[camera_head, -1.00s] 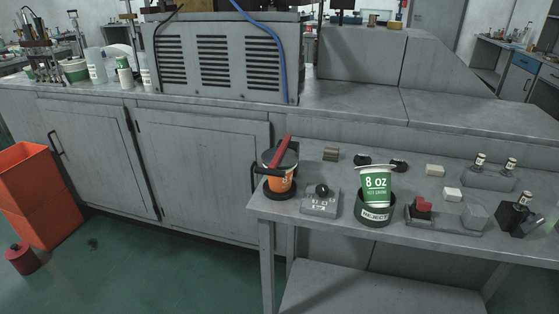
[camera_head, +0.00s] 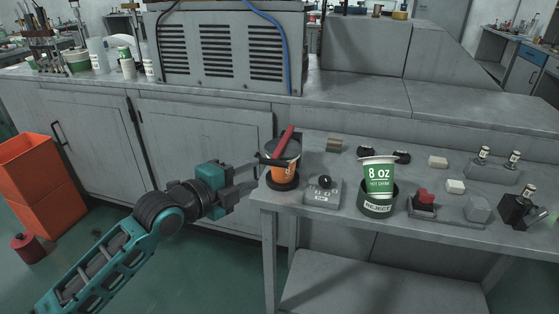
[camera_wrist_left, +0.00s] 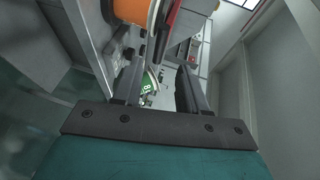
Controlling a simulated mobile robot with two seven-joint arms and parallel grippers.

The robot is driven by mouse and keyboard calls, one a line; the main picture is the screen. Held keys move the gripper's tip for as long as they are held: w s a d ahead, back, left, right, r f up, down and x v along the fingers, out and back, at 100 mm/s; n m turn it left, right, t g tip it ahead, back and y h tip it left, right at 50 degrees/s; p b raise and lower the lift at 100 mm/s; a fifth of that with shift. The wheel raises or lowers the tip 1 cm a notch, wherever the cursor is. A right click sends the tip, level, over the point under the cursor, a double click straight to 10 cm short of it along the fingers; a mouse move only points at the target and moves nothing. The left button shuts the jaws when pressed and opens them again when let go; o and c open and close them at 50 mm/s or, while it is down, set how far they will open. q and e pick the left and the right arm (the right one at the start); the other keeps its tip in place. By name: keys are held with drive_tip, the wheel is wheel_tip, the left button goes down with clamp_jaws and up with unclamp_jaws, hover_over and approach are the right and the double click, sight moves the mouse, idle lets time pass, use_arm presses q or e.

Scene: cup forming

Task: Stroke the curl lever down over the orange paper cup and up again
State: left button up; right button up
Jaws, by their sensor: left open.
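The orange paper cup (camera_head: 285,171) stands upright on a dark round base at the left end of the grey table. A dark ring sits around its top, and the red curl lever (camera_head: 286,140) slants up and to the right above it. My left gripper (camera_head: 256,174) is open and empty, just left of the cup, its fingers pointing at it. In the left wrist view the orange cup (camera_wrist_left: 130,10) and part of the red lever (camera_wrist_left: 172,14) show at the top edge, beyond the open fingers (camera_wrist_left: 157,80). My right gripper is not in view.
A green 8 oz cup (camera_head: 378,177) stands in a dark reject holder (camera_head: 377,207) right of the orange cup. A grey box with a black knob (camera_head: 323,190) lies between them. A red button (camera_head: 426,197) and several small blocks are further right. An orange bin (camera_head: 35,180) stands on the floor.

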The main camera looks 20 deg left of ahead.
sight(272, 165)
use_arm(q)
drive_tip(key=x, duration=1.1)
drive_tip(key=shift+s, duration=0.1)
drive_tip(key=shift+f, duration=0.15)
drive_tip(key=c, duration=0.7)
drive_tip(key=shift+f, duration=0.1)
clamp_jaws()
